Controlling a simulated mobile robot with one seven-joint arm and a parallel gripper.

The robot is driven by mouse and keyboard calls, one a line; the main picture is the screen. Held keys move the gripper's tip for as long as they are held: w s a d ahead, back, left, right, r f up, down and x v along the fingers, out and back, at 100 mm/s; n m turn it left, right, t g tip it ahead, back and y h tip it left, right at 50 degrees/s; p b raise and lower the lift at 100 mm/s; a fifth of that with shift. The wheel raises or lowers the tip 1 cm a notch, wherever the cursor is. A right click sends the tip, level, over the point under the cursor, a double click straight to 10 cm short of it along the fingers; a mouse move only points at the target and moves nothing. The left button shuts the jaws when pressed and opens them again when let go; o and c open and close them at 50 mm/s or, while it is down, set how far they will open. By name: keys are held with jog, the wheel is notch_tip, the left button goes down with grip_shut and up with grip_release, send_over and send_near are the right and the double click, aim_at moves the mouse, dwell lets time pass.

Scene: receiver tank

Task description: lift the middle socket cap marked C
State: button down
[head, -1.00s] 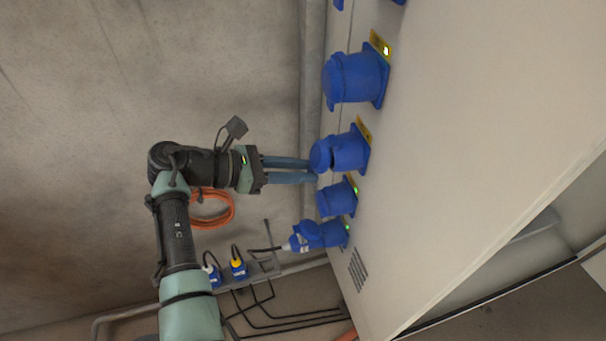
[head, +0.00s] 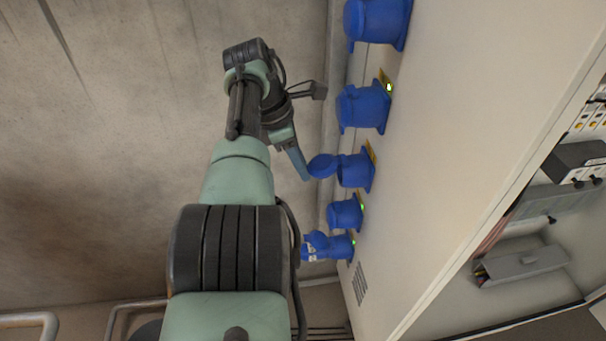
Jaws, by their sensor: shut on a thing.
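The middle socket (head: 355,170) is a blue round housing on the pale cabinet face, with a yellow label beside it. Its round blue cap (head: 322,166) stands tilted away from the socket mouth, with a gap between them on one side. No letter C is readable at this size. My gripper (head: 305,174) reaches in from the left with its fingers at the cap's outer edge, shut on the cap. The fingers overlap in this view, so the exact contact is hidden.
Blue capped sockets (head: 363,107) and (head: 345,213) sit above and below, close by. Another blue socket (head: 376,22) is at the top. A plugged socket (head: 328,246) is at the bottom. An open cabinet bay (head: 540,215) lies right. The concrete wall is left.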

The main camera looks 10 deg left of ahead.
jog(key=shift+w+d+r+y+p, duration=0.1)
jog(key=shift+d+r+y+p, duration=0.25)
jog(key=shift+r+y, duration=0.2)
jog(key=c, duration=0.7)
grip_release()
jog(key=shift+a, duration=0.1)
jog(key=shift+a+r, duration=0.1)
jog(key=shift+r, duration=0.2)
jog(key=v, duration=0.6)
jog(key=p+v, duration=0.1)
jog(key=v, duration=0.5)
jog(key=shift+w+r, duration=0.1)
jog(key=shift+r, duration=0.05)
